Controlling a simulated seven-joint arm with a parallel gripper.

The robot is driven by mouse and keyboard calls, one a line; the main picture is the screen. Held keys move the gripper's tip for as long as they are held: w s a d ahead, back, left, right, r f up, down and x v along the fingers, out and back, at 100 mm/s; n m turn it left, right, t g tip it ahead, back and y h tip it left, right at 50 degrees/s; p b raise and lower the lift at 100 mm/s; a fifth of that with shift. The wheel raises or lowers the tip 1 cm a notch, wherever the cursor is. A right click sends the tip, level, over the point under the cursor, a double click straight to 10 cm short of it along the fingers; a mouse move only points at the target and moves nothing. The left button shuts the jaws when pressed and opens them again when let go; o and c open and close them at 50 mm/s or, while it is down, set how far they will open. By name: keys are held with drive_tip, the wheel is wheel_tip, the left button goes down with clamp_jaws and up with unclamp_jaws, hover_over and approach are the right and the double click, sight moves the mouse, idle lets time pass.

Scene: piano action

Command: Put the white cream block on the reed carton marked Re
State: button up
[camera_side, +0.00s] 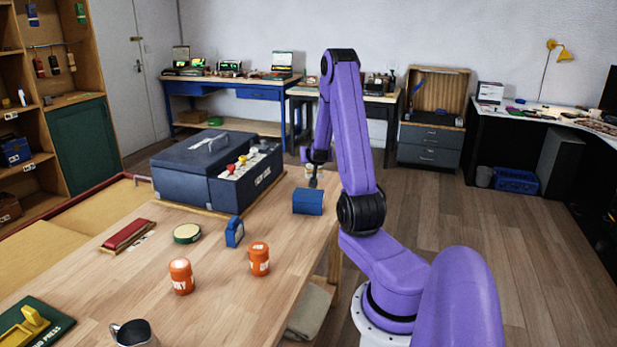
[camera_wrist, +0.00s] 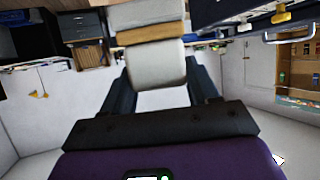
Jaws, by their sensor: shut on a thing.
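My gripper (camera_wrist: 160,90) is shut on a whitish block with a rounded edge (camera_wrist: 157,66), which sits between the fingers in the wrist view. In the side view my gripper (camera_side: 314,182) is at the far right of the wooden bench, just above or behind a blue carton (camera_side: 308,202). A small cream patch, probably the block (camera_side: 311,171), shows beside it. A smaller blue carton (camera_side: 234,232) stands nearer, at the middle of the bench. I cannot read a Re mark on either carton.
A large dark case (camera_side: 195,162) with coloured knobs stands left of my gripper. Two orange jars (camera_side: 181,277) (camera_side: 259,259), a round green-rimmed tin (camera_side: 187,233), a red-topped strip (camera_side: 128,236) and a metal jug (camera_side: 133,334) are on the bench (camera_side: 215,290).

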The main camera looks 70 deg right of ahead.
drive_tip(key=shift+w+d+f, duration=0.65)
drive_tip(key=shift+d+f, duration=0.3)
drive_tip(key=shift+f, duration=0.7)
drive_tip(key=shift+w+d+f, duration=0.7)
drive_tip(key=shift+d+f, duration=0.25)
drive_tip(key=shift+f, duration=0.65)
drive_tip(key=shift+w+d+f, duration=0.65)
drive_tip(key=shift+d+f, duration=0.3)
drive_tip(key=shift+f, duration=0.7)
drive_tip(key=shift+f, duration=0.15)
drive_tip(key=o, duration=1.1)
